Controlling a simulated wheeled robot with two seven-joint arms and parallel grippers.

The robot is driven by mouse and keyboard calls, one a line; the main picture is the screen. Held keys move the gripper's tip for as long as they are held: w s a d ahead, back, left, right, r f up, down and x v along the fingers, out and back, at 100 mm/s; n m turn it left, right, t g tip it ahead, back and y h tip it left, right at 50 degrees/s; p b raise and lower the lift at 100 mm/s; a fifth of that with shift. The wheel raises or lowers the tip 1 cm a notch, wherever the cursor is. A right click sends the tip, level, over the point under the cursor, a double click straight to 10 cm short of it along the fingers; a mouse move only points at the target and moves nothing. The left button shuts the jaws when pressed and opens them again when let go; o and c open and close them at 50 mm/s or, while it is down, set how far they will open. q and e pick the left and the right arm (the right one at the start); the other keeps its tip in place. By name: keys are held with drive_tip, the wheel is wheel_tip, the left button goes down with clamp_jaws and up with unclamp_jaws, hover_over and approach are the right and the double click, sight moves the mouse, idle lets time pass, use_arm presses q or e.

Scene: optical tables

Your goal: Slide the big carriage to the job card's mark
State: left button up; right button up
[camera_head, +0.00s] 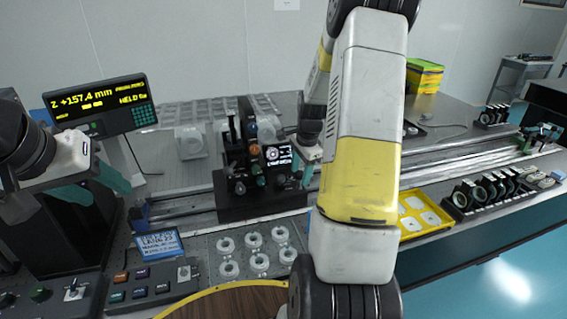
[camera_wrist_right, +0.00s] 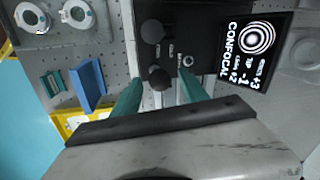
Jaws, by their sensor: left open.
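The big carriage (camera_head: 262,200) is a black block with knobs and a small screen. It sits on the long rails near the middle of the head view. Its dark face (camera_wrist_right: 205,35) and a round black knob (camera_wrist_right: 158,78) show in the right wrist view. My right gripper (camera_wrist_right: 160,80) is open, teal fingers on either side of the knob with gaps visible. My left gripper (camera_head: 88,186) is open and empty at the left, away from the carriage. A small blue-screened card (camera_head: 158,244) stands front left; its text is too small to read. A readout (camera_head: 100,103) shows Z +157.4 mm.
The rails (camera_head: 440,165) run on to the right, partly hidden by my right arm. White ring parts (camera_head: 254,240) lie in front of the carriage. A yellow tray (camera_head: 425,218) and a rack of dark round optics (camera_head: 490,190) stand front right. Button boxes (camera_head: 140,283) stand front left.

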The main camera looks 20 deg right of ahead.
clamp_jaws()
idle(1.3)
